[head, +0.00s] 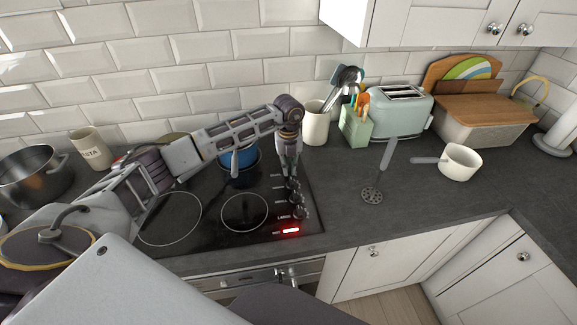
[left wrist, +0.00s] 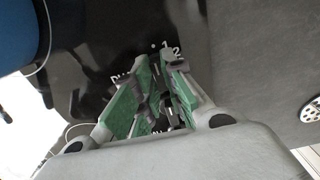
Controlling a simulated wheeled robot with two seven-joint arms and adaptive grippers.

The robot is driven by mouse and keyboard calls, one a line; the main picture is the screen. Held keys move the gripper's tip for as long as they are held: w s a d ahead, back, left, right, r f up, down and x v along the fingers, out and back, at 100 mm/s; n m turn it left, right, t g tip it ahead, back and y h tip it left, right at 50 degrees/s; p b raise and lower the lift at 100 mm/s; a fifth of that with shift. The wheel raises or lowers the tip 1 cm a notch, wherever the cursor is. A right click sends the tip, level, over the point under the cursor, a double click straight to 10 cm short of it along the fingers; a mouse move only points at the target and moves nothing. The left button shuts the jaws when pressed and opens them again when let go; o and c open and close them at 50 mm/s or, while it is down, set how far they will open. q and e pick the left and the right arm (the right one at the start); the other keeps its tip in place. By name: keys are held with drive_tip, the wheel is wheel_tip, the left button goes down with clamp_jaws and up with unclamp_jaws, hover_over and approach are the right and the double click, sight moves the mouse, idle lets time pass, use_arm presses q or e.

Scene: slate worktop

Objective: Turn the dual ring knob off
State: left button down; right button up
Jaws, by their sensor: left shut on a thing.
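The black cooktop (head: 185,238) has a column of dark knobs along its right side. A front knob (head: 300,212) stands nearest a glowing red light (head: 291,230). My left gripper (head: 289,176) reaches down over the knobs toward the back of the column. In the left wrist view its green-padded fingers (left wrist: 158,110) are closed around a dark knob, with white dial marks beside it. The fingers cover most of this knob, and I cannot read its full label. My right gripper is not in view.
A blue pot (head: 240,160) stands on the cooktop just left of the gripper. A utensil crock (head: 315,124), a green holder (head: 355,128) and a toaster (head: 402,108) stand behind. A slotted spatula (head: 373,193) and a white saucepan (head: 460,162) lie right. The worktop's front right is clear.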

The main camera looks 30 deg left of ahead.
sight(289, 168)
use_arm(q)
drive_tip(key=c, duration=1.5)
unclamp_jaws()
wheel_tip(289, 168, up, 12)
drive_tip(key=shift+f, duration=0.1)
